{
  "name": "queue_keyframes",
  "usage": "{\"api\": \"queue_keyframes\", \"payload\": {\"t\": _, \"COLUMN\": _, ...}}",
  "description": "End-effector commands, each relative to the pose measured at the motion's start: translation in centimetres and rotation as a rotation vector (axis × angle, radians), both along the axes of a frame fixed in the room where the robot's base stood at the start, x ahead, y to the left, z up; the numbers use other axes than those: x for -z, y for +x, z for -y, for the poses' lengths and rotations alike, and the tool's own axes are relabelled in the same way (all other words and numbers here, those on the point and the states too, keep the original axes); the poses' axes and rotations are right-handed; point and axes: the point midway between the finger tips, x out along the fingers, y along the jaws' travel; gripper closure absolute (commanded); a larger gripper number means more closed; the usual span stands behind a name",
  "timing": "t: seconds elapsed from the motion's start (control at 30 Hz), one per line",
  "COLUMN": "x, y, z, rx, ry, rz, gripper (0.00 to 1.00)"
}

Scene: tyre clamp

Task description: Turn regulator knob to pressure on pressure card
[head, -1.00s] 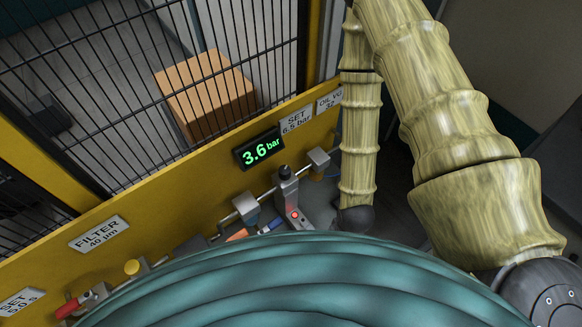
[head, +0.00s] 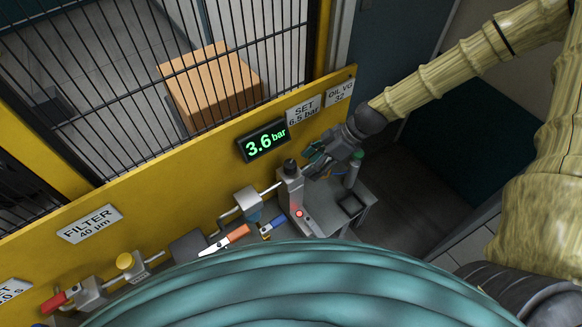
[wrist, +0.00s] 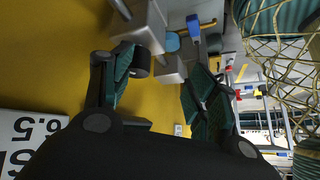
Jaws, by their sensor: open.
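The regulator knob (head: 290,165) is a small black cap on top of a grey block (head: 291,186) in the pipe line along the yellow panel. The pressure card (head: 303,110) on the panel reads SET 6.5 bar, and the display (head: 263,143) shows 3.6 bar. My gripper (head: 313,159) is open just right of the knob, its fingers pointing towards it. In the wrist view, the black knob (wrist: 141,62) shows close beside the left finger, in front of the open gripper (wrist: 160,72). I cannot tell whether they touch.
The yellow panel (head: 150,195) stands close behind the knob. A grey stand (head: 360,212) with a green-topped bottle (head: 354,168) is below my gripper.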

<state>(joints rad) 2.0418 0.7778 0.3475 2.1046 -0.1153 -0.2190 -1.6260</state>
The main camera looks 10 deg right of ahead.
Motion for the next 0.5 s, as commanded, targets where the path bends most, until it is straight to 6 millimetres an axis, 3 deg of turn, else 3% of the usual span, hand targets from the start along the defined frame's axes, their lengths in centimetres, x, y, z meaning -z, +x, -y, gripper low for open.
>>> {"api": "queue_keyframes", "payload": {"t": 0.1, "x": -1.5, "y": 1.9, "z": 1.0, "rx": -0.075, "ry": 0.045, "rz": 0.090, "gripper": 0.41}}
{"api": "queue_keyframes", "payload": {"t": 0.23, "x": -2.7, "y": 2.9, "z": 1.6, "rx": -0.131, "ry": 0.072, "rz": 0.152, "gripper": 0.41}}
{"api": "queue_keyframes", "payload": {"t": 0.5, "x": -2.5, "y": 3.2, "z": 1.1, "rx": -0.157, "ry": 0.082, "rz": 0.176, "gripper": 0.41}}
